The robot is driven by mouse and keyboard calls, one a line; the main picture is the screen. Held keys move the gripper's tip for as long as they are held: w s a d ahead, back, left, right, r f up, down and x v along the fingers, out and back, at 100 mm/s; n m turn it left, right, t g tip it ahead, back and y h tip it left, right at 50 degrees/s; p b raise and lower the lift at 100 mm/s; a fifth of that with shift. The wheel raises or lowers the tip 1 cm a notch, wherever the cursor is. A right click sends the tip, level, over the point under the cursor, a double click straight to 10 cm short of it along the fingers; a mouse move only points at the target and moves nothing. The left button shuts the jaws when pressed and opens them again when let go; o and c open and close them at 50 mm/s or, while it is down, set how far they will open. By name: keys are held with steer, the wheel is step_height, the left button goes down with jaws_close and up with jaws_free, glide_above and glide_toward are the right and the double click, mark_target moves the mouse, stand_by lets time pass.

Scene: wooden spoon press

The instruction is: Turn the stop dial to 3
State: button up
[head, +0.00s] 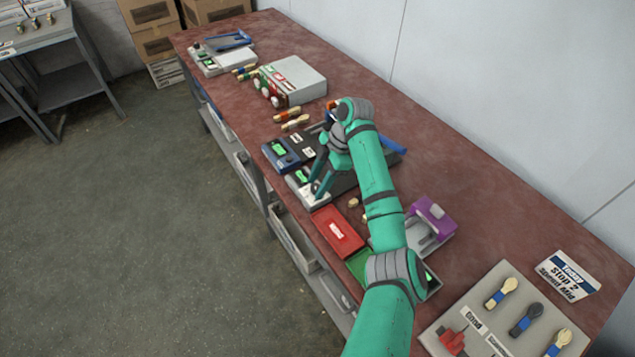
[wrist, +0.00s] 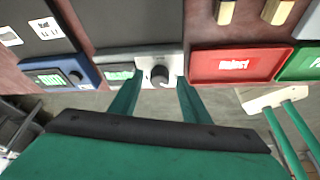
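A dark round dial (wrist: 159,75) sits on a light grey panel (head: 308,194) at the front of a dark press; I take it as the stop dial. A green-lit display (wrist: 118,72) is left of it, too small to read. My gripper (head: 319,188) is at this panel. In the wrist view my gripper (wrist: 160,82) is open, one finger on each side of the dial. I cannot tell whether the fingers touch it. The dial's setting cannot be read. In the head view my fingers hide the dial.
A blue box (head: 281,155) with a display and knob is just left. A red reject tray (head: 337,231) and a green tray (head: 357,264) are right. A purple-topped device (head: 433,217) stands behind them.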

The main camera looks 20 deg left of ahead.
steer(key=shift+w, duration=0.1)
steer(key=shift+w+r, duration=0.1)
steer(key=shift+r, duration=0.1)
steer(key=v, duration=1)
steer(key=shift+r, duration=0.2)
steer(key=shift+d, duration=0.1)
